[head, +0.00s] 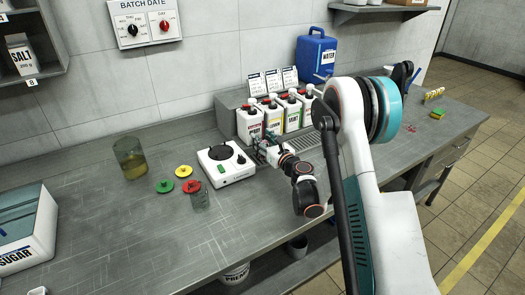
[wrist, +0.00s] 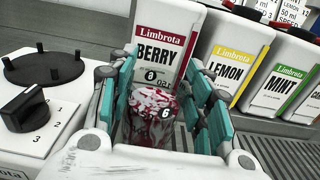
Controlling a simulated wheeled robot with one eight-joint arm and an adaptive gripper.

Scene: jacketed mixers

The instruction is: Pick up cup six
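Cup six (wrist: 150,118) is in the wrist view, a small cup streaked dark red and white with a round "6" label. It stands between the two fingers of my gripper (wrist: 163,85), with a finger close along each side. I cannot tell whether the pads press on it or leave a narrow gap. Its lower part is hidden by the gripper. In the head view my gripper (head: 267,150) is low at the dispensers, and the cup cannot be made out there.
The Berry bottle (wrist: 160,48) is right behind the cup, with Lemon (wrist: 232,62) and Mint (wrist: 290,80) to its right. A white mixer (head: 225,163) with a black knob is close on the left.

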